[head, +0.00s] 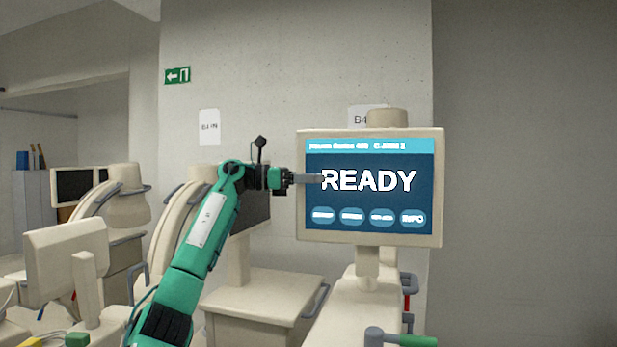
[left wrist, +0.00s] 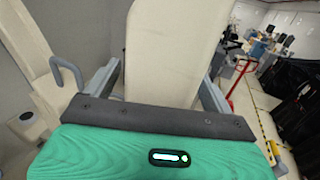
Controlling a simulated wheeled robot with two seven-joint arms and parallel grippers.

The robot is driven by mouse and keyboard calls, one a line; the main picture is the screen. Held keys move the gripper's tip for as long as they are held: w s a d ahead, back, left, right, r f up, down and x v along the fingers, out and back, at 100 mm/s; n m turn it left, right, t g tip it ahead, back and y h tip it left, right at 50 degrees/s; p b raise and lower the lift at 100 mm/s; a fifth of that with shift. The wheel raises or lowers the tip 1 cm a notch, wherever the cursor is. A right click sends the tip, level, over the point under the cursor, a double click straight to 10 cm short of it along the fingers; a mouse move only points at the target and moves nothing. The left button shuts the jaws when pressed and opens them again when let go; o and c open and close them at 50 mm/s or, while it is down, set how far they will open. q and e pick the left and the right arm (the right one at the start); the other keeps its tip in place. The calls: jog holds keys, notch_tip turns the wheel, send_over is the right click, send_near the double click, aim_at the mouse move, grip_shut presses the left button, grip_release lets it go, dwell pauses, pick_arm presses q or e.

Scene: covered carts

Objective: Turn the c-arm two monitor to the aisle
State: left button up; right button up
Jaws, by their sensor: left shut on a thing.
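The c-arm two monitor (head: 372,203) is a beige-framed screen reading READY, at the right of the head view, upright on a short post. Its screen faces my camera; the small header text is hard to read. My left gripper (head: 309,180) is at the monitor's left edge, shut on the frame, with one finger across the front. In the left wrist view a beige slab (left wrist: 165,50), the monitor's side, stands between the two fingers (left wrist: 157,88). The rear finger is hidden in the head view. My right gripper is in neither view.
Another beige cart (head: 262,295) with a dark screen is behind my left arm. A beige monitor (head: 68,262) seen from behind and curved c-arms stand left. A plain wall lies right.

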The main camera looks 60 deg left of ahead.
pick_arm(q)
jog(key=shift+f, duration=0.2)
dwell(0.3)
jog(key=b+v, duration=0.3)
jog(key=v, duration=1)
jog(key=shift+s+a, duration=0.3)
